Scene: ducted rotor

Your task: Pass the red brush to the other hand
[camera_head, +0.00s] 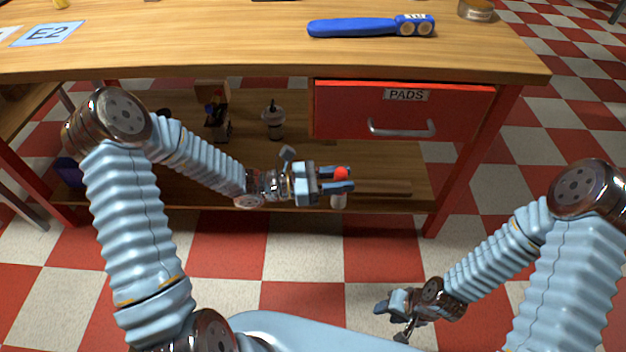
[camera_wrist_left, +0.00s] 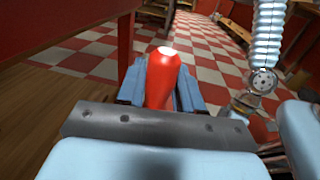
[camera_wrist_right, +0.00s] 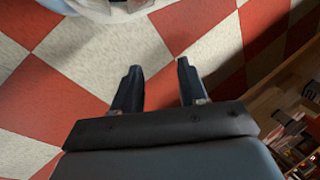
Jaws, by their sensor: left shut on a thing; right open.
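The red brush (camera_head: 341,173) is held in my left gripper (camera_head: 338,180), in front of the bench's lower shelf. In the left wrist view the red brush (camera_wrist_left: 162,78) sits between the two fingers, with a pale round end showing. Most of its length is hidden in the head view. My left gripper (camera_wrist_left: 160,90) is shut on it. My right gripper (camera_head: 382,307) is lower and to the right, apart from the brush. In the right wrist view my right gripper (camera_wrist_right: 157,80) is open and empty, with checkered floor between its fingers.
A wooden bench (camera_head: 200,45) has a red drawer (camera_head: 350,105) labelled PADS, shut, and a lower shelf (camera_head: 390,165) holding a few items. A blue tool (camera_head: 350,27) lies on top. The space between my two grippers is clear above the checkered floor.

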